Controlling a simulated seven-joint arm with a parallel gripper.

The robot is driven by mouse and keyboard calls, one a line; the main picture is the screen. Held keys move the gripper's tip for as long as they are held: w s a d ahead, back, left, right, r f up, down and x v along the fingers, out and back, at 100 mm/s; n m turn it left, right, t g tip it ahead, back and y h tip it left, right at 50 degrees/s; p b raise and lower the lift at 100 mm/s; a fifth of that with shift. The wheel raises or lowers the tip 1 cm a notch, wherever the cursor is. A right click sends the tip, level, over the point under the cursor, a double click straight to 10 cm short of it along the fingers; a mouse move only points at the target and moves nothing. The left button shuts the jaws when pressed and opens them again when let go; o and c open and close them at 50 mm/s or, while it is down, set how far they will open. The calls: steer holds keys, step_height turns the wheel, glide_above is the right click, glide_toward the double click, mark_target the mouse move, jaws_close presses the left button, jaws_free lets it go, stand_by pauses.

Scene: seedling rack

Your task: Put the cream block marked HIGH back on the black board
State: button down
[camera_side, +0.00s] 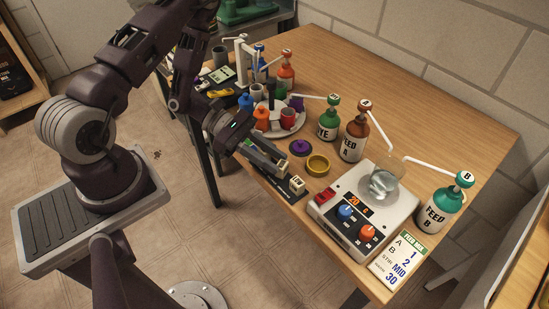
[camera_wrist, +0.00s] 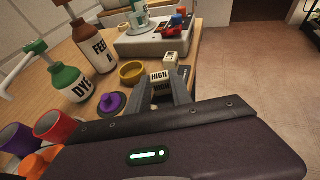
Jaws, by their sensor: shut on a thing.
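My gripper (camera_wrist: 168,88) is shut on the cream block marked HIGH (camera_wrist: 159,77), which sits between its fingertips in the wrist view. In the side view my gripper (camera_side: 279,164) holds this block (camera_side: 283,165) at the near edge of the table, over or on the black board (camera_side: 289,193). A gap under the block cannot be made out. Another cream block, marked LOW (camera_side: 297,183), stands on the board just beyond; it also shows in the wrist view (camera_wrist: 170,60). The fingers hide part of the board (camera_wrist: 184,71).
A yellow ring-shaped dish (camera_side: 318,165) and a purple lid (camera_side: 300,147) lie close by. The white stirrer unit (camera_side: 325,224) with knobs stands beyond the board. Bottles, including DYE (camera_side: 328,121), stand behind. A round tray of coloured pots (camera_side: 293,127) is near my wrist.

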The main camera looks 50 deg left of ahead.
steer(key=shift+f, duration=0.3)
steer(key=c, duration=1.1)
jaws_free()
steer(key=shift+f, duration=0.1)
steer(key=shift+c, duration=0.2)
